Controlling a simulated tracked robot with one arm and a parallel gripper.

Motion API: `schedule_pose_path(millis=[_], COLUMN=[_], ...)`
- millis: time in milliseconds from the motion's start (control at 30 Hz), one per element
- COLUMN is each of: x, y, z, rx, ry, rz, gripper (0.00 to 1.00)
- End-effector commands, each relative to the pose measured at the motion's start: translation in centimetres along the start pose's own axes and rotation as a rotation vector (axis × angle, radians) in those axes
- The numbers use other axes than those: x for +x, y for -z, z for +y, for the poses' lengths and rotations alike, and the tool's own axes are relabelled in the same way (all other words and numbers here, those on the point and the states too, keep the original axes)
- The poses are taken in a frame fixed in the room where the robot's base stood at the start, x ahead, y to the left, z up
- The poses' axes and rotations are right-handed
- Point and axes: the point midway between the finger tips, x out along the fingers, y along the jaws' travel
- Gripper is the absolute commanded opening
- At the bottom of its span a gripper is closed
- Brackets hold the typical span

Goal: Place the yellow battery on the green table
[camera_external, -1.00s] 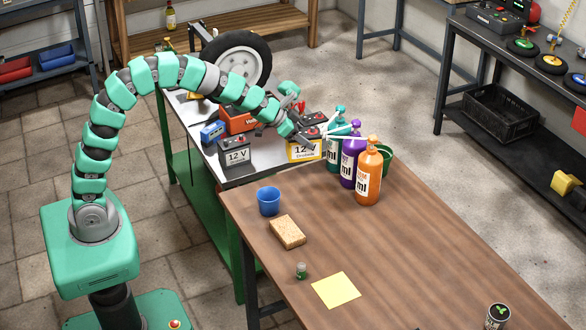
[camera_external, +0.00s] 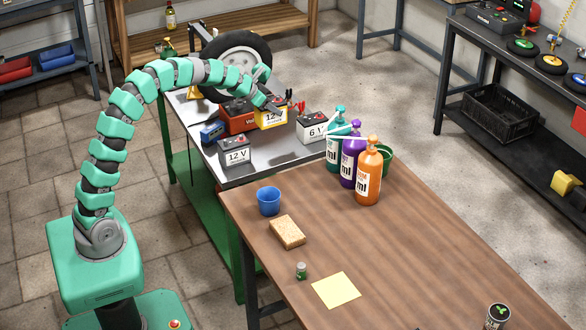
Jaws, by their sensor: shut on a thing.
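The yellow battery (camera_external: 270,117), labelled 12 V, is at the back of the green table (camera_external: 203,200), in front of the wheel and just right of a red toolbox. My gripper (camera_external: 264,96) comes down onto its top and is shut on it. The battery looks upright. Whether its base touches the table's grey top or hangs just above it, I cannot tell. The gripper's fingertips are small and partly hidden in this view.
A dark 12 V battery (camera_external: 235,152), a 6 V battery (camera_external: 311,127), a blue device (camera_external: 212,132), the red toolbox (camera_external: 234,119) and a wheel (camera_external: 243,58) crowd the green table. Bottles (camera_external: 352,168) stand on the wooden table (camera_external: 420,240). Grey tabletop shows bare between the batteries.

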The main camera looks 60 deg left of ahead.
Motion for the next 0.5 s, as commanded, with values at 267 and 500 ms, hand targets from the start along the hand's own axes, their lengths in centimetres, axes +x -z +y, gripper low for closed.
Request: schedule_pose_path(millis=[267, 500], x=[0.0, 1.9], y=[0.1, -1.9], z=[-0.1, -0.1], rx=[-0.001, -0.002], ry=[0.002, 0.002], rz=[0.004, 0.002], gripper=[0.0, 0.0])
